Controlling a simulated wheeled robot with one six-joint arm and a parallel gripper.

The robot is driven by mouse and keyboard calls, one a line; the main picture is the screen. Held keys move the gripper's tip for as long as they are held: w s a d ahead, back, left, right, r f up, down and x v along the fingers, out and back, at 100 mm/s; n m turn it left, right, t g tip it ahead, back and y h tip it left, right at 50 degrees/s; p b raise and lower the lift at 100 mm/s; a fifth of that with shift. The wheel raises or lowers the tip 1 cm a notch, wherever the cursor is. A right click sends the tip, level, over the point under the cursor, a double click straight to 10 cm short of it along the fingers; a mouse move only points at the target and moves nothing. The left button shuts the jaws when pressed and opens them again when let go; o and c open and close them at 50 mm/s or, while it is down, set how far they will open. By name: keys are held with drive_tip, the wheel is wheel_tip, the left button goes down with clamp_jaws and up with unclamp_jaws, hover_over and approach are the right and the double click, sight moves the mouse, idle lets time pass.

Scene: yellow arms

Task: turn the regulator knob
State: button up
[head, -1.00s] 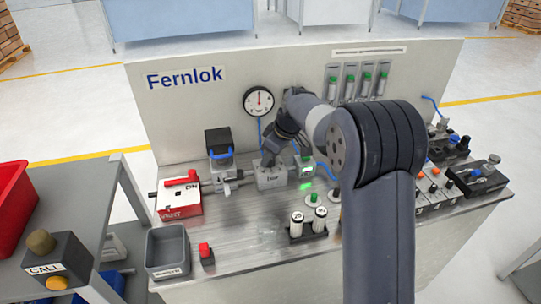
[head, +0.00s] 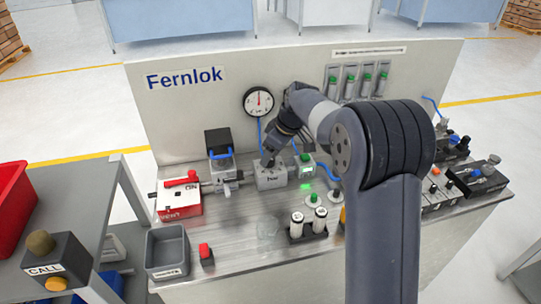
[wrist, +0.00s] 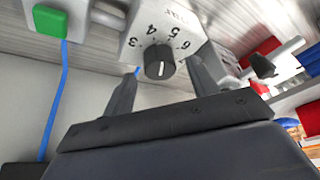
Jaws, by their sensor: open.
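The regulator is a light grey block (head: 271,179) marked "bar" on the bench, below the round gauge. In the wrist view its face (wrist: 150,22) carries a number scale, with 3, 4, 5 and 6 readable. The regulator knob (wrist: 159,62) is black and round with a white pointer line. My gripper (head: 268,159) is at the top of the block in the head view, which hides the knob. In the wrist view my gripper (wrist: 165,72) is open, with one finger on each side of the knob. I see gaps between fingers and knob.
A round gauge (head: 258,102) is on the panel behind. A blue hose (wrist: 62,100) runs beside my gripper. The bench front (head: 235,262) has clear room.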

drive_tip(key=v, duration=0.9)
drive_tip(key=x, duration=1)
drive_tip(key=shift+a+f, duration=0.15)
drive_tip(key=shift+f, duration=0.2)
